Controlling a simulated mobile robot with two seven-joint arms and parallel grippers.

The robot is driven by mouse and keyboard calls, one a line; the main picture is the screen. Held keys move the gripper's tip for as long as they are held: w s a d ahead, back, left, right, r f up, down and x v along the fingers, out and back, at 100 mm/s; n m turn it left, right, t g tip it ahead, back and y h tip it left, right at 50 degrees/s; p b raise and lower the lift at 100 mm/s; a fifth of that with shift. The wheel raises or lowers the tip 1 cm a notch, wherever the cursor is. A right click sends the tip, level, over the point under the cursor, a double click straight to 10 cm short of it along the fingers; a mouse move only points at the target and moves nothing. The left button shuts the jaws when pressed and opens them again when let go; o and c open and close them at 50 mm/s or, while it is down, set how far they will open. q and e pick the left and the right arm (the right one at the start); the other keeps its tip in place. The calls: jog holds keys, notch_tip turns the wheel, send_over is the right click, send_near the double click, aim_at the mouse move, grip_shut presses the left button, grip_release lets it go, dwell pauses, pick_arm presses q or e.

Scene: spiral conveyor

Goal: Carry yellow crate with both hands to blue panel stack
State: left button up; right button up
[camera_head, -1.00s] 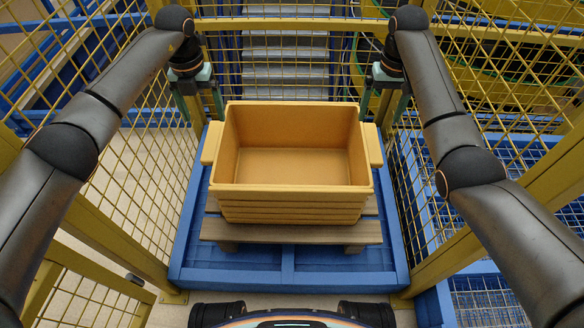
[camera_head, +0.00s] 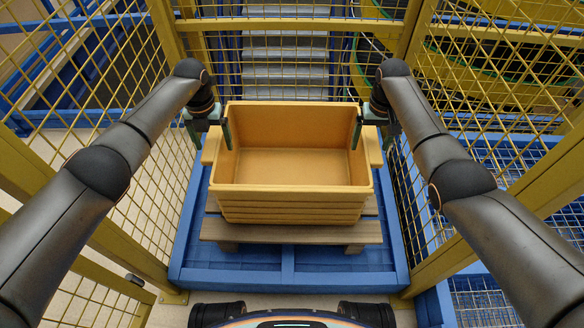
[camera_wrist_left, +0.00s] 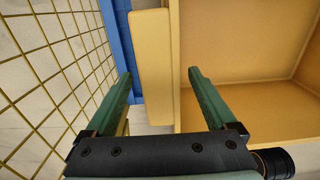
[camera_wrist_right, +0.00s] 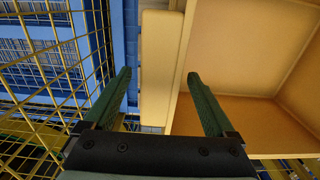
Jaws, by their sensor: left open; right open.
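The empty yellow crate (camera_head: 292,205) stands upright on a wooden pallet (camera_head: 290,233) on a blue platform. It has a side handle at its left (camera_head: 211,145) and one at its right (camera_head: 373,147). My left gripper (camera_head: 208,140) is open at the crate's left side; in the left wrist view its fingers (camera_wrist_left: 160,85) are on either side of the left handle (camera_wrist_left: 150,65). My right gripper (camera_head: 374,140) is open at the right side; in the right wrist view its fingers (camera_wrist_right: 158,85) are on either side of the right handle (camera_wrist_right: 160,60). Neither grips it. I cannot identify a blue panel stack.
Yellow mesh fencing (camera_head: 150,175) stands close on the left, on the right and behind the crate. The blue platform (camera_head: 230,270) has a bare strip in front of the pallet. Grey steps (camera_head: 285,70) show behind the fence.

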pick_arm(q)
grip_shut()
pick_arm(e)
grip_shut()
dwell(0.5)
pick_arm(q)
jog(key=shift+r, duration=0.2)
pick_arm(e)
jog(key=shift+w+r, duration=0.1)
jog(key=shift+r, duration=0.05)
